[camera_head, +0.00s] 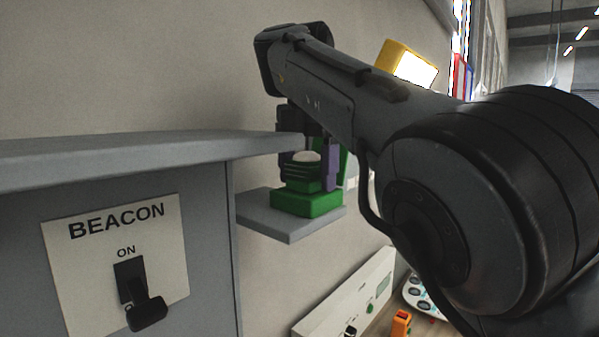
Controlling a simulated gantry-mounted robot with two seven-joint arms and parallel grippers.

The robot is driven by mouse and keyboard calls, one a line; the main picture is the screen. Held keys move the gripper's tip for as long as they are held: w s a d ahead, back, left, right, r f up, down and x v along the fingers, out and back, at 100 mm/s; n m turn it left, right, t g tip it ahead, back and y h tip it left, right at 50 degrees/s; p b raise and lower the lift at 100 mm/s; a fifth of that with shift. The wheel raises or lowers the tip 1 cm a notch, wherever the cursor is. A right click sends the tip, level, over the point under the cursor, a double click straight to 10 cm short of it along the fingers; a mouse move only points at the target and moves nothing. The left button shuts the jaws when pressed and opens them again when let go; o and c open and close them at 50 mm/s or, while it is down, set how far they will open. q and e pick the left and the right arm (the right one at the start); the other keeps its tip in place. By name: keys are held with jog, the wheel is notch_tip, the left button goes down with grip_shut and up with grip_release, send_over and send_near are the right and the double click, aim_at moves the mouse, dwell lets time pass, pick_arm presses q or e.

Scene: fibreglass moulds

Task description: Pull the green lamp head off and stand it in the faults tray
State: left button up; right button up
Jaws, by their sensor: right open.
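A green lamp (306,203) stands upright on a small grey shelf (289,229) against the wall. Its square green base shows clearly, with green ribs and a pale rounded part above it. My right gripper (307,172) reaches down over the lamp from above, its dark and purple-grey fingers open on either side of the upper part. The fingers and arm hide much of the lamp head, and I cannot tell whether they touch it. My left gripper is not in view. I cannot make out a tray marked for faults.
A grey cabinet carries a BEACON plate (84,267) with a black switch handle (147,313) under ON. Its top ledge (120,152) runs close to my gripper. Below right are a white control panel (350,300) and an orange object (401,323). A glowing yellow-framed lamp (408,62) is behind my arm.

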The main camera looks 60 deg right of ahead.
aim_at(307, 152)
jog(key=shift+c, duration=0.2)
dwell(0.6)
jog(key=c, duration=1.3)
jog(key=shift+r+p, duration=3.05)
jog(key=shift+p, duration=0.05)
